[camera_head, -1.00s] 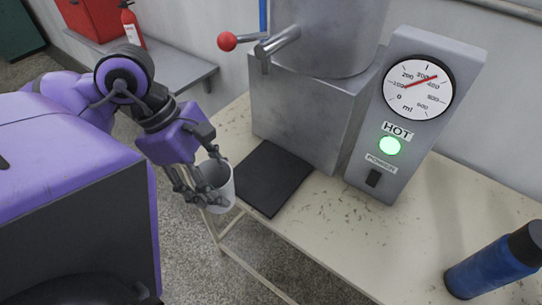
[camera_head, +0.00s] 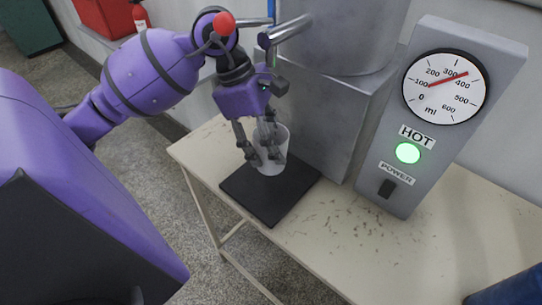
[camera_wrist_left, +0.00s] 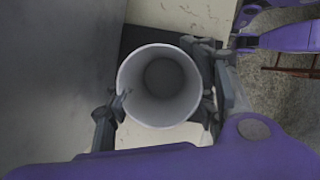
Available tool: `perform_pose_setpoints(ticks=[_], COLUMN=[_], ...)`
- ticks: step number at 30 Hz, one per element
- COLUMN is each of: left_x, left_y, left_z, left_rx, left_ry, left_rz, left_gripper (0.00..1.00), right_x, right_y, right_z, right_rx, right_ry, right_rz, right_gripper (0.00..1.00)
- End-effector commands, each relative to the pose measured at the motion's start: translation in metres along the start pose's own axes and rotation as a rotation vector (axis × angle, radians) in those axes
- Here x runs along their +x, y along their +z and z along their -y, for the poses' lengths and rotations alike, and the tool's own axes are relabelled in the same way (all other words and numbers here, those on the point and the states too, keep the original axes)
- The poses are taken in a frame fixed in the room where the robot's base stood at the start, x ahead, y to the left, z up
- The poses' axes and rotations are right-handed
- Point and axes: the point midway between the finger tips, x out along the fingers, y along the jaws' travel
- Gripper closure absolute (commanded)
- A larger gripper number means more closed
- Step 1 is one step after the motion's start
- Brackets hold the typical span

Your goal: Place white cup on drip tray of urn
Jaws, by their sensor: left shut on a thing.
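The white cup (camera_head: 270,162) is upright, with its open top toward the camera in the left wrist view (camera_wrist_left: 160,112). It appears empty. My left gripper (camera_head: 263,155) is shut on the cup, its fingers on both sides of the wall. The drip tray (camera_head: 262,203) is a flat black square on the table in front of the urn (camera_head: 317,120). The cup is over the back part of the tray; I cannot tell whether its base touches it. The tap (camera_head: 284,32), with a red knob (camera_head: 224,23), is above and behind my gripper. My right gripper is not in view.
A grey panel (camera_head: 445,120) with a dial, a lit green HOT lamp and a black power switch stands right of the urn. A blue bottle (camera_head: 510,292) is at the lower right edge. The table (camera_head: 350,240) in front is clear.

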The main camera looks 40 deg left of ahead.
Motion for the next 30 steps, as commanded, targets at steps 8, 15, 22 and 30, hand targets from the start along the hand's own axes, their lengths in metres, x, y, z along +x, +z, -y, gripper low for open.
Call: perform_pose_setpoints(ticks=[8, 15, 22, 30], left_x=[0.022, 0.046, 0.05, 0.053], left_y=[-0.009, -0.018, -0.019, -0.021], left_z=[0.001, -0.003, -0.003, -0.003], left_rx=[-0.001, 0.0, 0.0, 0.0], left_ry=[-0.001, 0.003, 0.002, 0.001], left_rz=[0.001, 0.003, 0.0, 0.0], left_gripper=[0.73, 0.73, 0.73, 0.38], right_x=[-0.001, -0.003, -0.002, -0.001], right_y=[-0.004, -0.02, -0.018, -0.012], right_z=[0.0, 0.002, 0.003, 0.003], right_rx=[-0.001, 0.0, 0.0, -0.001], right_ry=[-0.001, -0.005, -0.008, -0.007], right_rz=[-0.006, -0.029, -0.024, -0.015], right_gripper=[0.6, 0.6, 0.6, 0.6])
